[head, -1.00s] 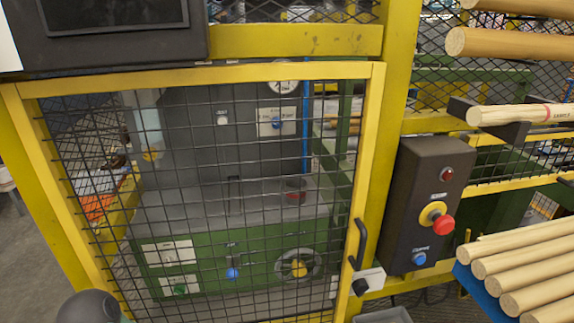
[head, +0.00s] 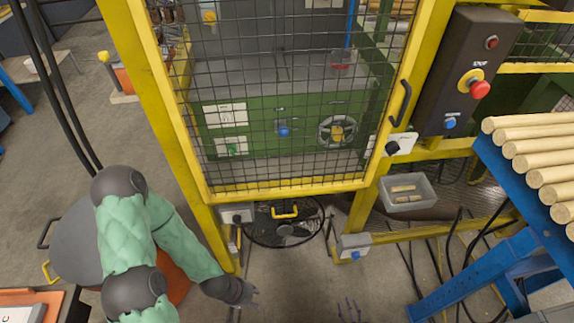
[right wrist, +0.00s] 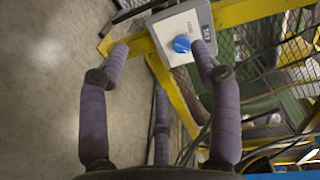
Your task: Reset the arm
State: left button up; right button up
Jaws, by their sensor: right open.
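The dark control box (head: 466,75) on the yellow frame carries a red lamp, a red mushroom button on a yellow base (head: 480,89) and a blue button (head: 450,123). Behind the shut mesh door, a green panel (head: 300,145) carries a blue knob (head: 283,131) and a green knob. My left gripper (head: 254,293) is low in front of the fence; its jaw state is unclear.
A blue rack with wooden rods (head: 535,165) stands at the right. A grey bin (head: 408,192) sits beside the fence post. Cables lie on the floor at the lower right. A grey drum-like container (head: 80,240) stands at the left. Open floor lies at the left.

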jog(key=w+r+n+g+y+p, duration=0.15)
jog(key=w+r+n+g, duration=0.3)
jog(key=w, duration=0.55)
jog(key=w+a+r+n+g+p, duration=0.25)
jog(key=a+r+g, duration=0.2)
jog(key=r, duration=0.35)
jog(key=s+a+r+n+g+p, duration=0.1)
jog(key=s+a+r+n+g, duration=0.1)
jog(key=s+a+r, duration=0.2)
jog(key=s+a+r+n+g, duration=0.2)
jog(key=s+r, duration=0.4)
jog(key=r, duration=0.4)
jog(key=s+a+r+n+g+y+p, duration=0.1)
jog(key=s+a+r+g, duration=0.2)
jog(key=s+a+r, duration=0.2)
notch_tip(320, 180, up, 3)
jog(key=shift+a+f+n+g+p, duration=0.2)
jog(key=shift+a+n+g+p, duration=0.15)
jog(key=shift+a, duration=0.5)
